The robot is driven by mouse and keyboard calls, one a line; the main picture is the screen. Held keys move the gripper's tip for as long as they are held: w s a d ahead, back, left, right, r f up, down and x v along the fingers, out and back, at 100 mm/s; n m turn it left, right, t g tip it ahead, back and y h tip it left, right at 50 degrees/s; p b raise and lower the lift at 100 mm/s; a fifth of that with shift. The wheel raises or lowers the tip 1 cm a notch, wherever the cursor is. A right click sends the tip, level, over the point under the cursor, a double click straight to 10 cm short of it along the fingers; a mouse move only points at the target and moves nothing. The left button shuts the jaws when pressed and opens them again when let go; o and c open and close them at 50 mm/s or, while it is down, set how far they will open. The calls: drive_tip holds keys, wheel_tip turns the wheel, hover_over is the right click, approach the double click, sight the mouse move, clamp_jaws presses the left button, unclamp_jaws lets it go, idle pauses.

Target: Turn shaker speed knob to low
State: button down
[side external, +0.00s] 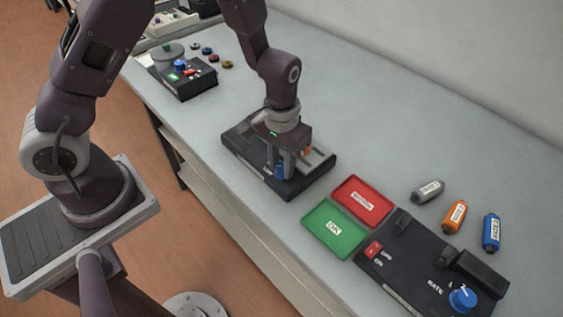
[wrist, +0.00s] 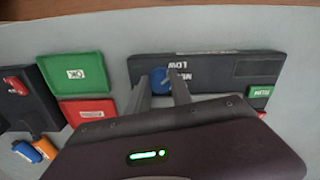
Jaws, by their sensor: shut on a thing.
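The shaker (side external: 238,146) is a dark box on the bench in the side view, and its dark front panel shows in the wrist view (wrist: 215,62). Its blue speed knob (side external: 281,172) sits on the near side and also shows in the wrist view (wrist: 159,78), beside white lettering that reads LOW and part of another word. My gripper (side external: 280,168) points down at the knob, with its fingers on either side of it in the wrist view (wrist: 162,84). It is shut on the knob. The fingers partly hide the knob, and its pointer direction is unclear.
A green OK tray (side external: 322,238) and a red tray (side external: 350,188) lie right of the shaker. Beyond is a dark console (side external: 395,268) with a blue RATE knob (side external: 463,299). Grey (side external: 428,191), orange (side external: 454,217) and blue (side external: 491,232) cartridges lie behind it. Another device (side external: 183,80) stands at the far left.

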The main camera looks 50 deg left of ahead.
sight(282, 167)
drive_tip(key=shift+w+n, duration=0.1)
drive_tip(key=shift+n, duration=0.3)
drive_tip(key=c, duration=1.1)
unclamp_jaws()
drive_tip(key=shift+c, duration=0.2)
wheel_tip(282, 167, up, 7)
drive_tip(key=shift+r, duration=0.1)
drive_tip(key=shift+r, duration=0.1)
drive_tip(key=s+a+r+m+t+h, duration=0.15)
drive_tip(key=s+r, duration=0.35)
drive_tip(key=r, duration=0.7)
drive_tip(key=s+a+r+t, duration=0.2)
drive_tip(key=s+r, duration=0.1)
drive_tip(key=s, duration=0.3)
drive_tip(key=s+a+r+m+t+y, duration=0.1)
drive_tip(key=s+a+r+t, duration=0.1)
drive_tip(key=s+r, duration=0.2)
drive_tip(key=s, duration=0.3)
drive_tip(key=shift+s+a, duration=0.15)
drive_tip(key=shift+s, duration=0.15)
